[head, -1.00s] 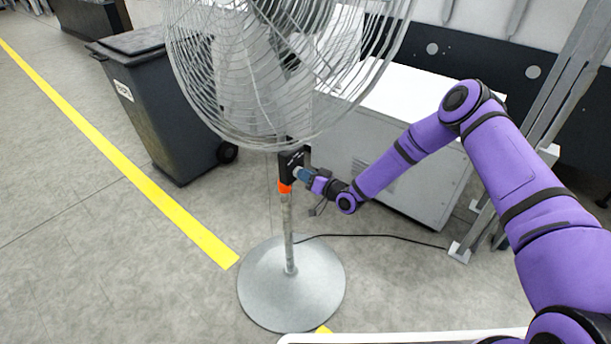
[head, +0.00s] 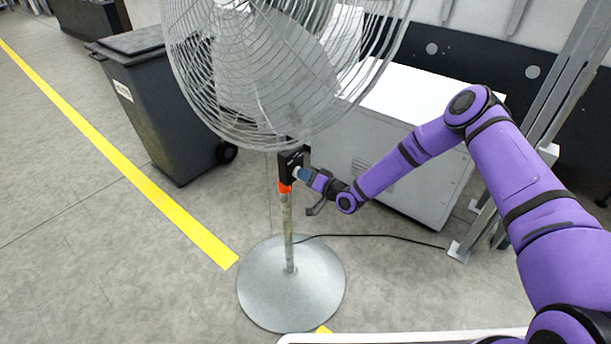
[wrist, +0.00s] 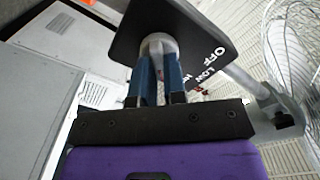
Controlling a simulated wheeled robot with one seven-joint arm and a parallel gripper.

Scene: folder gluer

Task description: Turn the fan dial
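The pedestal fan (head: 270,75) stands upright on a round grey base (head: 291,285). A black control box (head: 290,160) with an orange band below it sits on the pole under the fan's cage. In the wrist view the box's black face (wrist: 190,30) carries white lettering, with OFF and LOW readable and a further word partly hidden. The round grey fan dial (wrist: 158,43) sticks out from this face. My gripper (head: 303,174) reaches it from the right. In the wrist view its two blue fingers (wrist: 159,70) are closed on opposite sides of the dial. The dial's pointer is not clear.
A dark wheeled bin (head: 165,110) stands left of the fan, beside a yellow floor line (head: 130,175). A white-topped grey cabinet (head: 400,150) is close behind my forearm. A black cable (head: 380,237) runs from the pole across the floor to the right.

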